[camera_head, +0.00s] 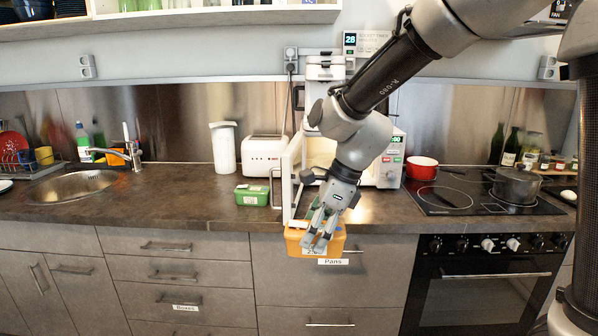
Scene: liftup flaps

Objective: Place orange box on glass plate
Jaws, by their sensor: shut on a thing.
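An orange box (296,240) is held by my gripper (318,240), whose fingers are shut on it. The box is in front of the counter's front edge, before the drawer labelled "Pans". The white microwave (393,170) stands on the counter behind my arm, and its door (289,180) is swung open toward me. My arm hides most of the microwave's inside, and I cannot make out a glass plate in it.
A green box (252,195) sits on the counter left of the open door, near a white toaster (264,156). A red pot (421,168) and a grey pot (516,186) are at the right by the stove (470,200). The counter (170,195) at the left is clear.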

